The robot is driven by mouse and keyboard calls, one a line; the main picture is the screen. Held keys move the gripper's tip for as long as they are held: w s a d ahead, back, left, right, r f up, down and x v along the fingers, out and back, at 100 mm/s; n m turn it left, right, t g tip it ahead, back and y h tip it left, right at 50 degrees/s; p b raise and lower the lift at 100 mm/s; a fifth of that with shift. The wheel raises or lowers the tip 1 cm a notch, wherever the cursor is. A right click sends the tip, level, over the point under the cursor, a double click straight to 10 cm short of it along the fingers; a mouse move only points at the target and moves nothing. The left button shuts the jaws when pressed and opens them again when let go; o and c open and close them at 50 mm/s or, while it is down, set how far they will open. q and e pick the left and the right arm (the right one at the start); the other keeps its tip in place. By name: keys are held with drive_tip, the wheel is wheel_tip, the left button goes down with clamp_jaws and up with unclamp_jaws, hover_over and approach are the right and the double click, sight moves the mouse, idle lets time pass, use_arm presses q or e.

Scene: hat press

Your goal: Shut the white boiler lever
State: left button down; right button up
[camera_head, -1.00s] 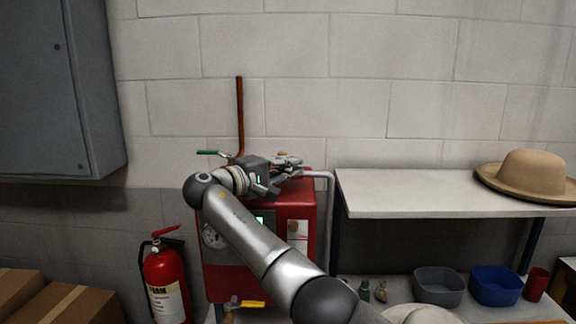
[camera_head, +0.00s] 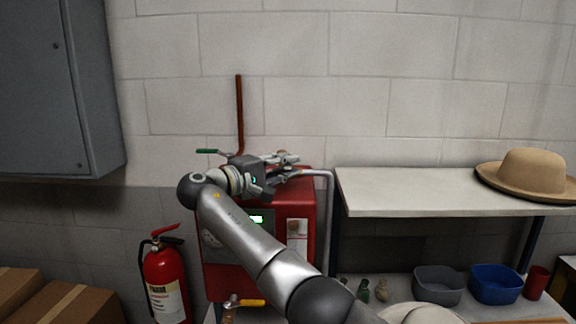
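The red boiler (camera_head: 303,262) stands against the wall, with a small lit display and a gauge on its front, partly behind my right arm. My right gripper (camera_head: 287,163) is over the boiler's top right, beside the grey pipe (camera_head: 326,200) that bends down its right side. The white lever cannot be made out; the gripper covers that area. The fingers are small and overlap the pipe fittings, so I cannot tell whether they are open or shut. My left gripper is not in view.
A green-handled valve (camera_head: 208,151) sits by the copper pipe (camera_head: 239,115), and a yellow-handled valve (camera_head: 249,303) is low in front. A fire extinguisher (camera_head: 165,275) stands left. A white shelf (camera_head: 400,195) with a tan hat (camera_head: 530,172) is right.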

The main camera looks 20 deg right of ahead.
drive_tip(key=v, duration=1.1)
drive_tip(key=shift+f, duration=0.1)
